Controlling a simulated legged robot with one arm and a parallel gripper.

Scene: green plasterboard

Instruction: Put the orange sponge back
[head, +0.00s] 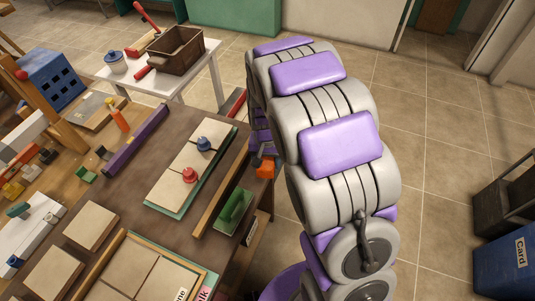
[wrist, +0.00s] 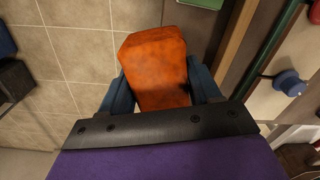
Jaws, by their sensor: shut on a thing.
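The orange sponge (wrist: 154,62) is held between the two blue fingers of my gripper (wrist: 160,84) in the wrist view. The floor shows to its left and the table edge to its right. In the head view the sponge (head: 265,169) is a small orange block at the table's right edge, beside the end of a wooden strip. My gripper (head: 257,158) is mostly hidden behind my arm there. I cannot tell the sponge's exact height against the table top.
A board with red and blue knobs (head: 190,168) lies inward. A white side table (head: 206,68) holds a wooden crate (head: 175,50). Blue Card bin (head: 507,262) stands right; floor between is clear.

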